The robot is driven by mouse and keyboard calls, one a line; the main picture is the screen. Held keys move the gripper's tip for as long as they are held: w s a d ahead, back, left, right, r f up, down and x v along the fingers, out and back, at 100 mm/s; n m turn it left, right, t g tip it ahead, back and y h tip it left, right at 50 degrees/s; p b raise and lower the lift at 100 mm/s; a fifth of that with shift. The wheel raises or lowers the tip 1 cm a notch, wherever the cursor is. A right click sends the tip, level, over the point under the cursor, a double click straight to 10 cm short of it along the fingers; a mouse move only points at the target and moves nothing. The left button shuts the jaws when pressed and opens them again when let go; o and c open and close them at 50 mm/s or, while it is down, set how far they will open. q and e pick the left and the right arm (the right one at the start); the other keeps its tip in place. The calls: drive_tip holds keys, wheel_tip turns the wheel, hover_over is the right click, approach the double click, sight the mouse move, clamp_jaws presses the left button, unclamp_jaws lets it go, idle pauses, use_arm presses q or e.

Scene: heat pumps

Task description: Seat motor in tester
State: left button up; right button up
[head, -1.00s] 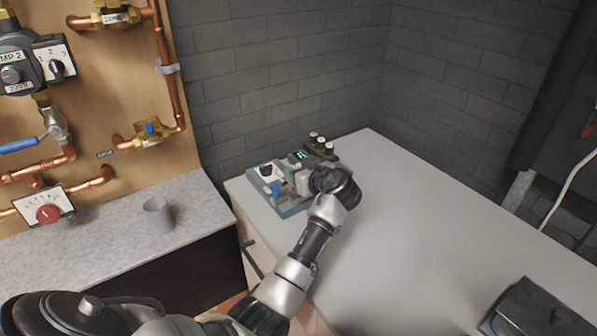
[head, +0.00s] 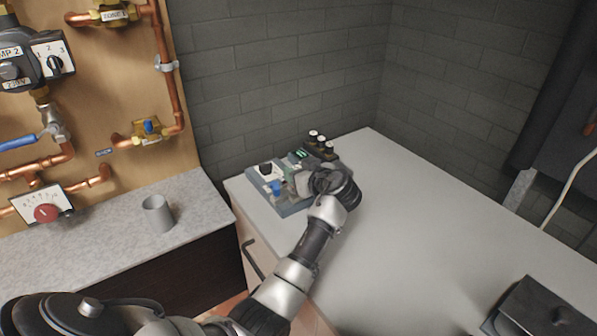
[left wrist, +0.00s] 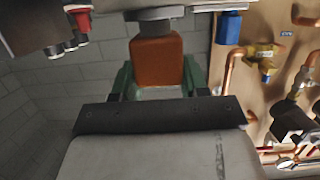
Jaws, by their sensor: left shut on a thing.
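The tester (head: 292,208) is a blue-grey box at the far left corner of the white counter, with a black knob, a blue part and a green display. My left gripper (head: 299,184) is over its right side, and my wrist hides part of it. In the left wrist view, the gripper (left wrist: 156,82) is shut on the motor (left wrist: 157,62), an orange-brown block between the greenish fingers. A grey round part touches the block's far end. I cannot tell whether the motor is fully seated. My right gripper is in neither view.
Black posts with pale tops (head: 320,145) stand behind the tester, near the brick wall. A grey cup (head: 158,213) is on the left stone counter below the pipe board. A dark case (head: 540,308) lies at lower right. The white counter's middle is clear.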

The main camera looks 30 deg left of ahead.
use_arm(q)
drive_tip(key=shift+f+b, duration=0.3)
drive_tip(key=shift+f, duration=0.05)
drive_tip(key=o, duration=1.1)
drive_tip(key=shift+d, duration=0.1)
drive_tip(key=b+v, duration=0.1)
drive_tip(key=v, duration=0.9)
drive_tip(key=shift+d+r+b, duration=0.2)
drive_tip(key=shift+d+b, duration=0.1)
drive_tip(key=shift+b, duration=0.05)
drive_tip(key=shift+s, duration=0.1)
